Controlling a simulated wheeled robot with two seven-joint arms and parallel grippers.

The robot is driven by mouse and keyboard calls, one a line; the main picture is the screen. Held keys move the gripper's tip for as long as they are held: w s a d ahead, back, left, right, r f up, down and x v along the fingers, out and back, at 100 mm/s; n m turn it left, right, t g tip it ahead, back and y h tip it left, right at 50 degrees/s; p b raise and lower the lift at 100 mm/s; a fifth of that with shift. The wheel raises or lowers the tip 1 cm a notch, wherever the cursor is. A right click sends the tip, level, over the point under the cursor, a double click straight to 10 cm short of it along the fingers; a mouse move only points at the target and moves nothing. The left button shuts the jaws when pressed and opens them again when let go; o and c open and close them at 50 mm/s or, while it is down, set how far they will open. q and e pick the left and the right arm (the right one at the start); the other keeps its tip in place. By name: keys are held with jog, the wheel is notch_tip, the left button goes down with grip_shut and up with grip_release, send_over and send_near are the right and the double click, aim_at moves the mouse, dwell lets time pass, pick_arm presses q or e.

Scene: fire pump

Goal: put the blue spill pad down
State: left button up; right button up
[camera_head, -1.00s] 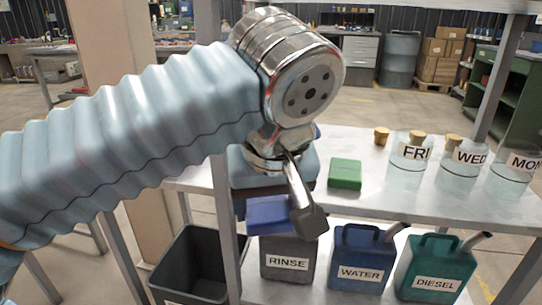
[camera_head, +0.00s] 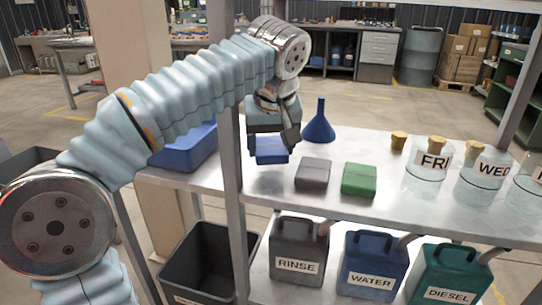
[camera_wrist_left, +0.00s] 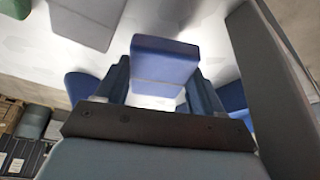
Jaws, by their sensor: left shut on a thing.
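The blue spill pad (camera_head: 270,150) is a small blue block held in my left gripper (camera_head: 272,138) over the upper shelf, behind the grey post. In the left wrist view the blue pad (camera_wrist_left: 165,58) sits between the two fingers (camera_wrist_left: 158,85), which are shut on it. I cannot tell whether its underside touches the shelf. A grey pad (camera_head: 313,173) and a green pad (camera_head: 359,179) lie side by side on the shelf, to the right of the blue one and nearer to me. My right gripper is not in view.
A blue funnel (camera_head: 319,123) stands right of the gripper. A blue tray (camera_head: 190,152) is left of the grey post (camera_head: 231,180). Jars with corks, such as FRI (camera_head: 431,172), stand at the right. Below are jerrycans, RINSE (camera_head: 298,255) among them, and a dark bin (camera_head: 208,265).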

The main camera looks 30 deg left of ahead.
aim_at(272, 151)
pick_arm(q)
notch_tip(272, 151, down, 3)
jog(key=shift+r+b, duration=0.1)
jog(key=shift+b, duration=0.4)
jog(key=shift+f, duration=0.2)
jog(key=shift+f, duration=0.1)
